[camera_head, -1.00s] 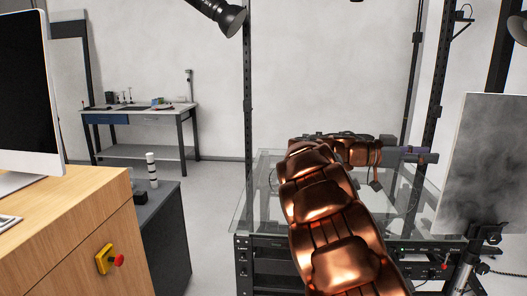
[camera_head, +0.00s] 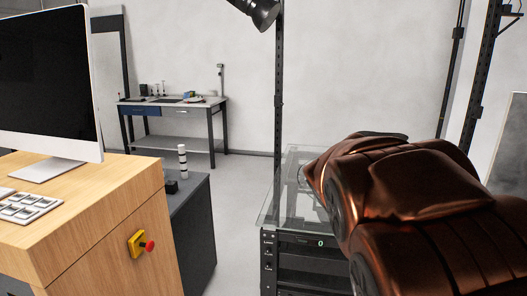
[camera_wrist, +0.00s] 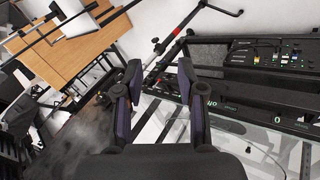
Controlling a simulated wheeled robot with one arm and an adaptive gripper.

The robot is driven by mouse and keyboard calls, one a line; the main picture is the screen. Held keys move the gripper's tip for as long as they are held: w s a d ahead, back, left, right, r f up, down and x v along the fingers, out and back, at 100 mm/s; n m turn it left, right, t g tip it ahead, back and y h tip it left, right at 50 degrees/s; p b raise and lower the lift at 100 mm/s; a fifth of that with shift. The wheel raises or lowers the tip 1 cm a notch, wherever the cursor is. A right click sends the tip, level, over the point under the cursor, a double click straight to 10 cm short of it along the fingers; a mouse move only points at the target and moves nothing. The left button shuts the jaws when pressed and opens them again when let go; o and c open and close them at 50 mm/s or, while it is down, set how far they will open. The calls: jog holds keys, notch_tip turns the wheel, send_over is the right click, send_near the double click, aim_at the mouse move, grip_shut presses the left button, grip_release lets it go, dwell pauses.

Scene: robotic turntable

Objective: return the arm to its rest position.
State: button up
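My gripper (camera_wrist: 160,70) shows in the wrist view with its two dark fingers apart and nothing between them. In the head view my copper-coloured arm (camera_head: 420,190) fills the right side and is bent close to the camera. The gripper itself cannot be seen in the head view. In the wrist view the gripper points past a black frame with panels and green lights.
The glass-topped turntable frame (camera_head: 285,195) stands behind and left of my arm. A wooden desk (camera_head: 75,225) with a monitor (camera_head: 45,75) and a red-and-yellow stop button (camera_head: 141,244) is at left. A black lamp (camera_head: 262,12) hangs above. Grey floor lies between desk and frame.

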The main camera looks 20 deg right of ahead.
jog(key=s+a+f+n+y, duration=0.3)
jog(key=s+a+f+n, duration=0.1)
jog(key=a, duration=0.6)
jog(key=s+a+f+n+t+y, duration=0.1)
jog(key=s+a+f+n+y, duration=0.2)
jog(key=a, duration=0.8)
jog(key=s+f+n, duration=0.1)
jog(key=s+n, duration=0.1)
jog(key=shift+s+a+f+n, duration=0.25)
jog(key=shift+n, duration=0.05)
jog(key=shift+d, duration=0.1)
